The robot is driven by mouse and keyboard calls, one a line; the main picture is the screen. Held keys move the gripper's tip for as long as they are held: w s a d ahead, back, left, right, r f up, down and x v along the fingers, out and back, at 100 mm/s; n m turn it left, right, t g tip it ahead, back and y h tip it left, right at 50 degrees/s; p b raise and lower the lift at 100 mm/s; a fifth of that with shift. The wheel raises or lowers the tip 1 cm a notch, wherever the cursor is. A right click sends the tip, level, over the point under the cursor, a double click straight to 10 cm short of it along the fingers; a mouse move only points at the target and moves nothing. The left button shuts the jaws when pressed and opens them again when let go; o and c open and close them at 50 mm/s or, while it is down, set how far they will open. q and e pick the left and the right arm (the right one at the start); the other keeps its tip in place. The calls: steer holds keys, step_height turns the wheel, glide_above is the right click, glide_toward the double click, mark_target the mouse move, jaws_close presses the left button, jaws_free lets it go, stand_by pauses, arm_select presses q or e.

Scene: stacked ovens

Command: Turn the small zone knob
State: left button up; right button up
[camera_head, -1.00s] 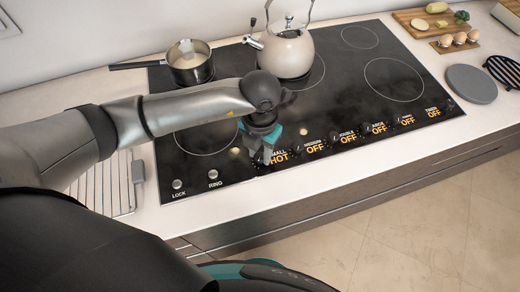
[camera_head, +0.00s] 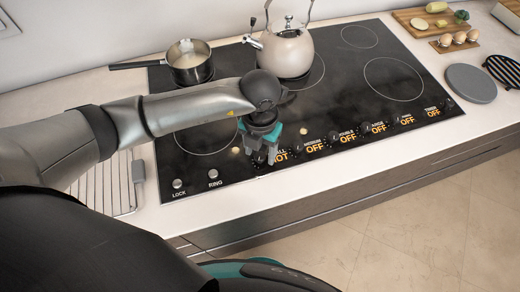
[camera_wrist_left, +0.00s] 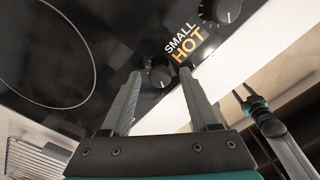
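The small zone knob (camera_wrist_left: 160,77) is a dark round knob on the black cooktop's front strip, beside the "SMALL HOT" label (camera_wrist_left: 186,42). In the left wrist view it lies between the fingertips of my left gripper (camera_wrist_left: 159,71), which are open with gaps showing on both sides of the knob. In the head view my left gripper (camera_head: 260,158) points down at the front strip and hides part of the same label (camera_head: 282,154). My right gripper (camera_wrist_left: 243,92) shows small at the right of the left wrist view, its fingers apart and empty.
Other knobs along the strip read OFF, such as the medium one (camera_head: 299,149). LOCK (camera_head: 178,184) and RING (camera_head: 213,174) buttons sit to the left. A saucepan (camera_head: 190,66) and a kettle (camera_head: 286,52) stand on the cooktop's back part. A wire rack (camera_head: 100,187) lies at left.

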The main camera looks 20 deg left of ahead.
mark_target(260, 156)
arm_select(q)
step_height(260, 156, up, 15)
stand_by(0.8)
steer(key=shift+s, duration=0.1)
